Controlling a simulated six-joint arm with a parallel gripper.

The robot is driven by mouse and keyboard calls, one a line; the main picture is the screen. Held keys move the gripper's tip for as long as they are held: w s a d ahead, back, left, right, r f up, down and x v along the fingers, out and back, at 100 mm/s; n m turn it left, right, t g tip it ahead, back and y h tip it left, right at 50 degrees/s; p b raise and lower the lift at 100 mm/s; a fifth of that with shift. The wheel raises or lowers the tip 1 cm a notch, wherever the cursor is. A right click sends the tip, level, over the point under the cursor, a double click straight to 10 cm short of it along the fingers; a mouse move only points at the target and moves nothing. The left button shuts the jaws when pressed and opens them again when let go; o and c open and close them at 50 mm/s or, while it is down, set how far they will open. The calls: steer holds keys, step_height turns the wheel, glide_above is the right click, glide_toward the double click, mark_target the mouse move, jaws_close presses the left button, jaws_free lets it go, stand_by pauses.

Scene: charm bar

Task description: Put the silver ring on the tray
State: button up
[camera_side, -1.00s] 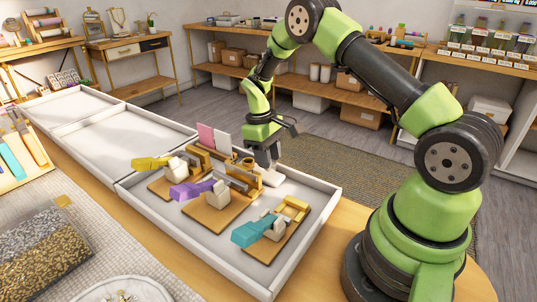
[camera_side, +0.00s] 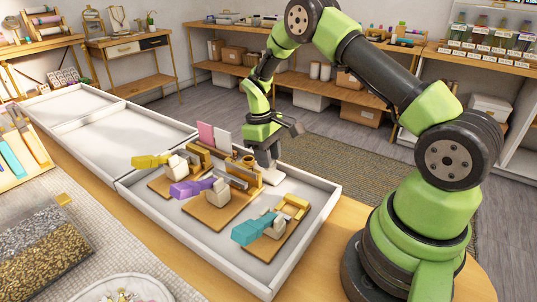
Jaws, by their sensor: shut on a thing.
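My gripper (camera_side: 267,172) points down at the back right of the white bordered tray (camera_side: 318,206), just behind the wooden boards. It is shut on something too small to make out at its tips. I cannot pick out the silver ring in this view. A pale block (camera_side: 273,178) lies low beside the fingertips; I cannot tell if they touch. A small wooden stand (camera_side: 244,165) is just left of the gripper.
Boards with yellow (camera_side: 150,161), purple (camera_side: 192,189) and teal (camera_side: 250,230) pieces crowd the tray. Pink (camera_side: 206,136) and white (camera_side: 222,139) upright panels stand behind them. The white tray sections (camera_side: 122,141) at left are empty. A round white dish (camera_side: 100,287) is at the front.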

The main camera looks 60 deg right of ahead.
steer(key=shift+f, duration=0.85)
stand_by(1.0)
steer(key=o, duration=0.9)
steer(key=shift+o, duration=0.2)
steer(key=shift+d, duration=0.1)
step_height(320, 180, up, 10)
steer(key=w, duration=0.2)
steer(key=shift+a, duration=0.2)
